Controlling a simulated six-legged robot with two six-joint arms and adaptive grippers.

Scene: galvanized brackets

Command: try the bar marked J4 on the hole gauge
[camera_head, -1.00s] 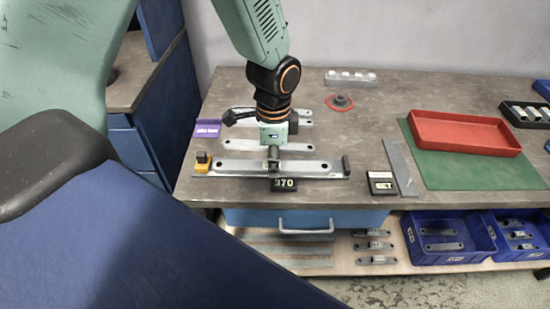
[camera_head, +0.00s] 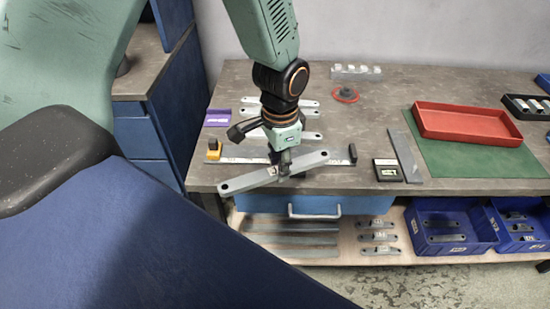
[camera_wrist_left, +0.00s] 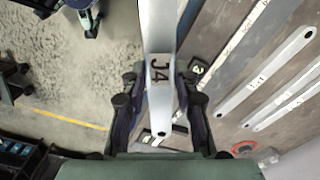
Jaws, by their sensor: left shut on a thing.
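The grey bar marked J4 (camera_head: 242,183) has a hole near each end. My left gripper (camera_head: 285,168) is shut on it near its middle and holds it above the front of the bench, slanted, its left end lower in the picture. A red round base with a dark peg (camera_head: 345,94), which may be the hole gauge, stands at the back of the bench, apart from the bar. My right gripper is out of view.
A measuring rail with a yellow block (camera_head: 214,150) lies behind the bar, partly hidden. Other grey bars (camera_head: 308,137) lie behind it. A purple holder (camera_head: 217,117) is left, a pale block strip (camera_head: 356,72) at the back, a red tray (camera_head: 465,122) on a green mat right.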

